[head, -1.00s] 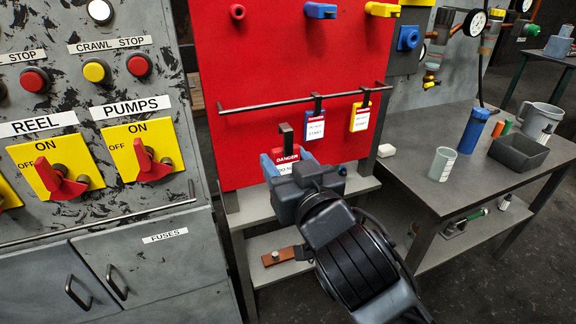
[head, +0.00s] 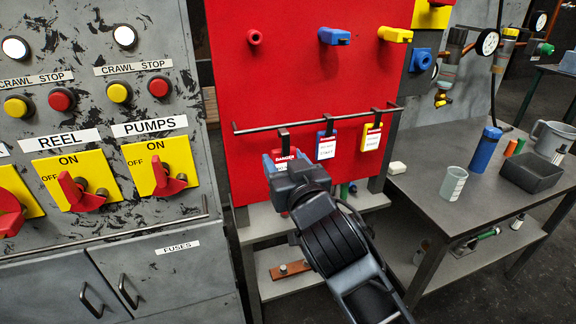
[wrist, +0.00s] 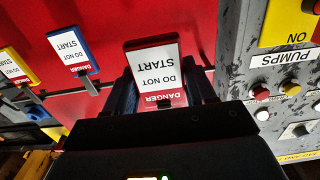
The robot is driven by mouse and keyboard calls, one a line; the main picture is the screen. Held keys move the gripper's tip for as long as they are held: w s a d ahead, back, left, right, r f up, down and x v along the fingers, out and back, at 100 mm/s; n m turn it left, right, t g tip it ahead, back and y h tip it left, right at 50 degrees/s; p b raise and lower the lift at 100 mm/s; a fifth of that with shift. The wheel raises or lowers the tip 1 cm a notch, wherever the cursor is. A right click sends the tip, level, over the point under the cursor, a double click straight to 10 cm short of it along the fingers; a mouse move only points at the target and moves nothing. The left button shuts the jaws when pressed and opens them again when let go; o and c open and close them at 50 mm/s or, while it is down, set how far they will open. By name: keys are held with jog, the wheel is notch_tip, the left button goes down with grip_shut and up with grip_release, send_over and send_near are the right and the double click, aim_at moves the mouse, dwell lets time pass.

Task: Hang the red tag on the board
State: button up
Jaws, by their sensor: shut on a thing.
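The red tag (head: 286,154), with a white DANGER / DO NOT START label, is in my gripper (head: 284,163) in front of the red board (head: 285,75). The wrist view shows the red tag (wrist: 153,72) between the two fingers of my gripper (wrist: 166,88), which is shut on it. Its dark hook reaches the height of the horizontal rail (head: 262,130), left of the hanging tags; I cannot tell whether it is over the rail or just before it. A blue tag (head: 327,146) and a yellow tag (head: 371,137) hang from the rail to the right.
A grey control panel (head: 110,210) with red switch handles stands close on the left. Blue and yellow knobs stick out of the board above the rail. A shelf (head: 262,235) is below it. A table (head: 430,185) with a cup, blue bottle and dark tray is at right.

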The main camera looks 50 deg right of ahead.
jog(key=shift+p+x, duration=0.6)
jog(key=shift+x, duration=3.05)
jog(key=shift+f+b, duration=0.55)
jog(key=shift+b, duration=0.05)
jog(key=o, duration=1.1)
jog(key=b+v, duration=0.2)
jog(key=v, duration=0.6)
jog(key=shift+w, duration=0.1)
